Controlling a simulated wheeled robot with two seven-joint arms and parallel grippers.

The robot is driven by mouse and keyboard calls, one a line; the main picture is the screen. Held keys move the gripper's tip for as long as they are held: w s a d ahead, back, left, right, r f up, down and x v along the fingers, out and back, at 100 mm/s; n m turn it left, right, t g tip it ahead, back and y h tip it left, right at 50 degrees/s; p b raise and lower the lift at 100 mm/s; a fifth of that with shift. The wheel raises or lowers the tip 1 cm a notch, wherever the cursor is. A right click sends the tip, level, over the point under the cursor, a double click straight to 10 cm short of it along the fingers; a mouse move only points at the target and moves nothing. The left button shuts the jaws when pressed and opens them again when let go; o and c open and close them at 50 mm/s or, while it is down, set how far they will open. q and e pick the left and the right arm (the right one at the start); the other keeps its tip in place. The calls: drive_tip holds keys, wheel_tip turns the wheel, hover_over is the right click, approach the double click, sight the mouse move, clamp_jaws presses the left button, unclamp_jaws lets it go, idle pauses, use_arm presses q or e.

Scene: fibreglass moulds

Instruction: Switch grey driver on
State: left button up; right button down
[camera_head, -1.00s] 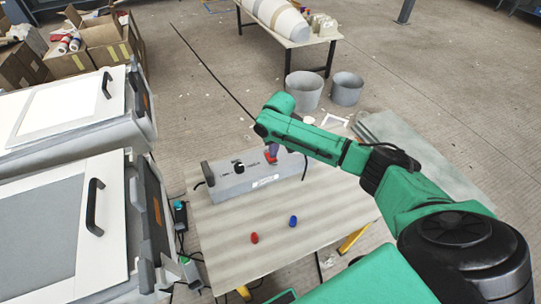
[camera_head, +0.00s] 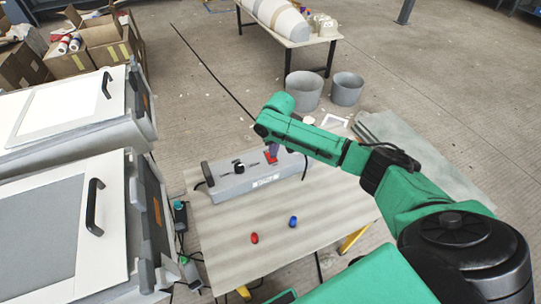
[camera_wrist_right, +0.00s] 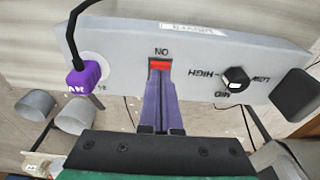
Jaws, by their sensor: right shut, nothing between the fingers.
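The grey driver (camera_head: 232,185) is a long grey box lying on the table. It also fills the upper part of the right wrist view (camera_wrist_right: 120,50). Its red switch (camera_wrist_right: 160,64) sits in a slot under the word "ON". My right gripper (camera_wrist_right: 160,80) is shut and empty, with its purple fingers at the red switch; they hide the slot's lower part, and I cannot tell whether they touch it. In the head view my right gripper (camera_head: 272,150) points down at the driver's right part. A black knob (camera_wrist_right: 235,80) is marked HIGH, MID and LOW. My left gripper is out of view.
A purple plug (camera_wrist_right: 82,80) with a black cable is on the driver. A red piece (camera_head: 254,238) and a blue piece (camera_head: 293,221) stand on the table (camera_head: 225,255), whose front is otherwise clear. Two grey buckets (camera_head: 304,92) (camera_head: 347,89) stand behind.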

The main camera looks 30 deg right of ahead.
sight(273, 161)
drive_tip(key=shift+f+b, duration=0.4)
drive_tip(key=shift+f, duration=0.5)
idle(0.6)
wheel_tip(273, 161, up, 7)
drive_tip(key=p, duration=0.8)
drive_tip(key=shift+f, duration=0.1)
